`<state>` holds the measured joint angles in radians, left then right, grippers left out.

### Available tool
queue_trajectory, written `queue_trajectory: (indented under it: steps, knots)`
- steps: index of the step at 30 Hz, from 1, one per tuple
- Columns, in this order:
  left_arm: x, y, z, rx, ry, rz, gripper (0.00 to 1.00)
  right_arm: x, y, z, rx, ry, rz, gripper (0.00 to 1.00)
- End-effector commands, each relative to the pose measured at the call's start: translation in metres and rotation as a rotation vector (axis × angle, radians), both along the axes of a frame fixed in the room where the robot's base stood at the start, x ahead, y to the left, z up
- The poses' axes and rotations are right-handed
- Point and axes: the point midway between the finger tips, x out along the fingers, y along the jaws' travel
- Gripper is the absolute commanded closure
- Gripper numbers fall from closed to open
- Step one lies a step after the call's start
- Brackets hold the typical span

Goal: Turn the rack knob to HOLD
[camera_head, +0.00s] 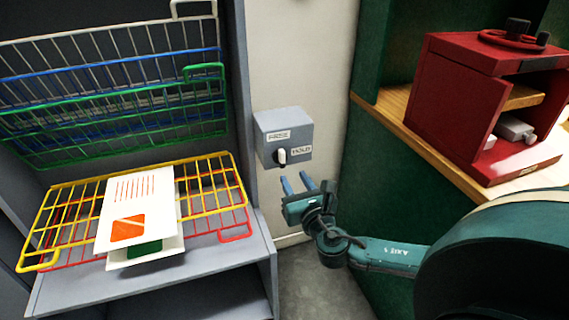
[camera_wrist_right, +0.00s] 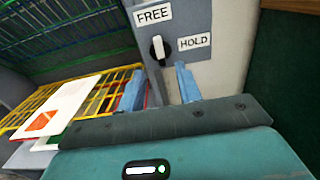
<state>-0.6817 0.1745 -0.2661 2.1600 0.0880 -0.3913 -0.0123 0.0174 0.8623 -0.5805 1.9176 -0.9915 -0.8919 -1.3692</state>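The rack knob (camera_head: 281,156) is a small white lever on the front of a grey wall box (camera_head: 283,127). It also shows in the wrist view (camera_wrist_right: 157,48). It stands about upright, below the FREE label (camera_wrist_right: 152,17) and to the left of the HOLD label (camera_wrist_right: 194,42). My right gripper (camera_head: 296,183) is open and empty. Its blue fingers are apart, just below and in front of the box, not touching the knob. In the wrist view the knob appears above the gap between the fingertips (camera_wrist_right: 160,84). My left gripper is out of view.
At the left, a yellow wire rack (camera_head: 60,206) lies level with printed sheets (camera_head: 152,200) on it, over a red one. Green and blue racks (camera_head: 205,122) are raised behind. A red press-like cabinet (camera_head: 455,105) stands on a wooden shelf at the right.

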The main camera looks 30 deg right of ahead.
Motion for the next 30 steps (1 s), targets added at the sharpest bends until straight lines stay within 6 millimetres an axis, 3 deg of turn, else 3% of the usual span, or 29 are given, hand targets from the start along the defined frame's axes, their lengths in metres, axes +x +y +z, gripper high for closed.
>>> queue_trajectory:
  steps: [6,12,24,30]
  knots:
    - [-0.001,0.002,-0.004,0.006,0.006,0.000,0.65,0.045,-0.011,0.000,0.003,-0.002,-0.002,0.65]
    - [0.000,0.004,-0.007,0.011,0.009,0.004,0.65,0.068,-0.016,-0.001,0.003,0.000,0.000,0.65]
    - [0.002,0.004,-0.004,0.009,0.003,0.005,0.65,0.075,-0.018,-0.001,0.004,0.002,0.001,0.65]
    - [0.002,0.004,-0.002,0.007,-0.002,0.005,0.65,0.074,-0.018,-0.001,0.004,0.002,0.001,0.82]
